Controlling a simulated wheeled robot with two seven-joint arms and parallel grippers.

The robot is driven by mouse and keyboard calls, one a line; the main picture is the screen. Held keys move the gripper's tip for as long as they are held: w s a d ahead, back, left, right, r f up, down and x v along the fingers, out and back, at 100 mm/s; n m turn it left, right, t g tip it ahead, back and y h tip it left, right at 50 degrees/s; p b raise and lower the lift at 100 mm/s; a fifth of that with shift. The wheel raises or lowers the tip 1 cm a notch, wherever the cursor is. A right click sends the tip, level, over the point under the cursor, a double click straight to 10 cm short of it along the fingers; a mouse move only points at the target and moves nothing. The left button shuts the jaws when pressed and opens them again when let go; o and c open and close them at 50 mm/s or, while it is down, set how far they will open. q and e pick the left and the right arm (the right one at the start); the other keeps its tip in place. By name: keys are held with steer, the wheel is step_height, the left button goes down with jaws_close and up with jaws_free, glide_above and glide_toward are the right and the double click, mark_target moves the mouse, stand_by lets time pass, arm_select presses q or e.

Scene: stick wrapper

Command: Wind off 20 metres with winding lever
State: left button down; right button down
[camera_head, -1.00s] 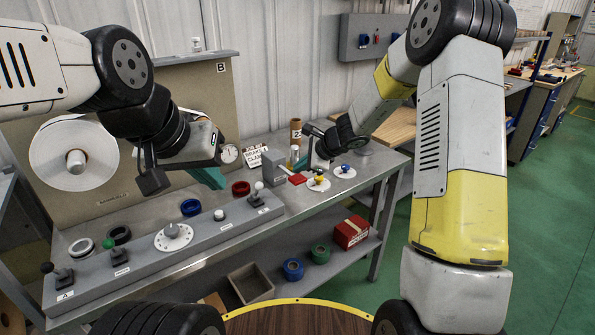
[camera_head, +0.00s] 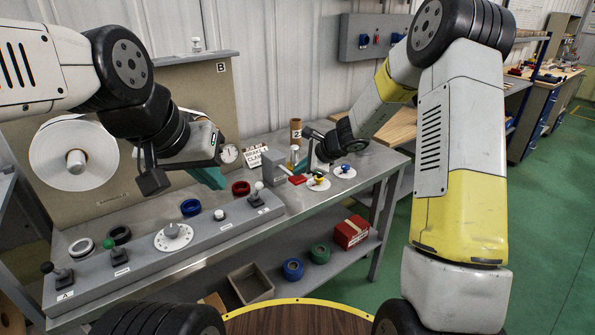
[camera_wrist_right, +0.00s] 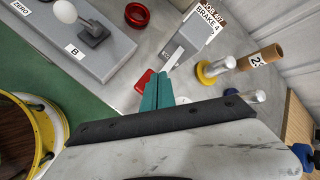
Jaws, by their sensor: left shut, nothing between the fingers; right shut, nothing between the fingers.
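The grey control panel (camera_head: 190,249) carries a black-knob lever (camera_head: 47,268) marked A, a green-knob lever (camera_head: 108,244), a round dial (camera_head: 174,236), a pale button (camera_head: 219,214) and a white-knob lever (camera_head: 258,187). The white-knob lever, marked B, also shows in the right wrist view (camera_wrist_right: 66,13). I cannot tell by label which is the winding lever. My left gripper (camera_head: 210,178) is shut and empty above the panel's back edge, apart from the levers. My right gripper (camera_head: 311,158) is shut and empty; its teal fingers (camera_wrist_right: 157,90) point toward the grey block.
A white roll (camera_head: 75,155) hangs on the upright board. A grey block (camera_head: 274,168), a brown tube (camera_head: 295,131), a yellow-ringed post (camera_head: 318,181) and a blue-ringed post (camera_head: 345,170) stand at the right. A red ring (camera_head: 241,188) and blue ring (camera_head: 190,207) lie behind the panel.

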mark_target(300, 178)
steer(key=shift+s+d+f, duration=0.1)
steer(key=shift+f, duration=1.75)
stand_by(1.3)
stand_by(0.3)
steer(key=shift+r, duration=2.3)
steer(key=shift+r, duration=0.1)
steer(key=shift+r, duration=2.4)
